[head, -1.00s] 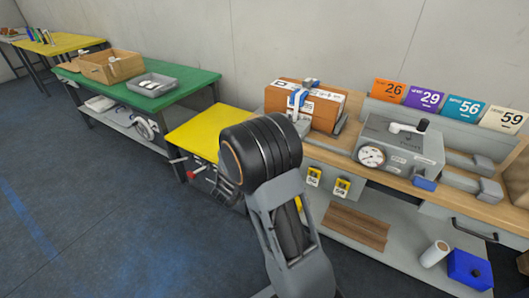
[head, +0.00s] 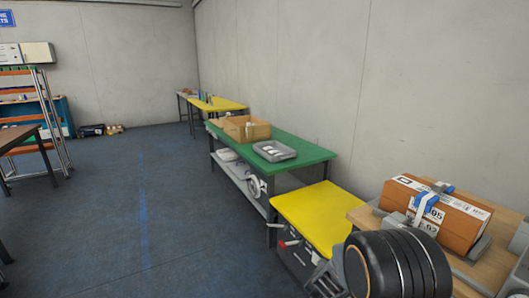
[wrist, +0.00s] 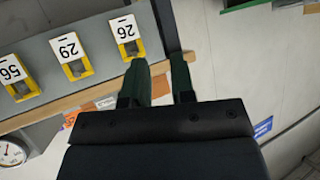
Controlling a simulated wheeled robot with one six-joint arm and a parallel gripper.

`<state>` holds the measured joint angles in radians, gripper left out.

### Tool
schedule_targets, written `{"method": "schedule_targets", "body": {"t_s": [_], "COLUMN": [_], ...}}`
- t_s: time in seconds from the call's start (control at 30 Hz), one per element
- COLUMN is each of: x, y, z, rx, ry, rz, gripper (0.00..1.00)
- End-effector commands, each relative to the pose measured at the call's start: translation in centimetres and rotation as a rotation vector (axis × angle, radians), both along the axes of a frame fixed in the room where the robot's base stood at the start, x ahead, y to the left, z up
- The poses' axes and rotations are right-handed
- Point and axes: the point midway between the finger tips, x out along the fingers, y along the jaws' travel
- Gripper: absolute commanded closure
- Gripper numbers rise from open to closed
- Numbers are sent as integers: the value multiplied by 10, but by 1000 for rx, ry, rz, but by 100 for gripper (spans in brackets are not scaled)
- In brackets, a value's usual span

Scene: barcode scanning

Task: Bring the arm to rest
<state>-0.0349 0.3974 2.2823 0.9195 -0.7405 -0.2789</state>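My gripper (wrist: 158,72) shows in the wrist view with its two dark green fingers apart and nothing between them. In the head view, my arm (head: 395,265) is folded at the lower right, in front of the wooden workbench (head: 360,215); my fingers cannot be made out there.
A yellow table (head: 315,212) stands left of the bench. Beyond it a green table (head: 300,152) holds a cardboard box (head: 247,128) and a grey tray (head: 274,150). The blue-grey floor (head: 140,200) is clear in the middle. A shelf rack (head: 40,125) stands far left.

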Motion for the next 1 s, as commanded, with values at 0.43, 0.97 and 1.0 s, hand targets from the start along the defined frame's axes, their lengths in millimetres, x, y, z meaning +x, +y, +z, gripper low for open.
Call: {"method": "schedule_targets", "body": {"t_s": [0.43,0.97,1.0], "x": [-132,-221,-221], "y": [111,82,82], "z": [114,277,277], "rx": [374,148,148], "ry": [686,764,763], "rz": [651,710,709], "gripper": [77,77,77]}}
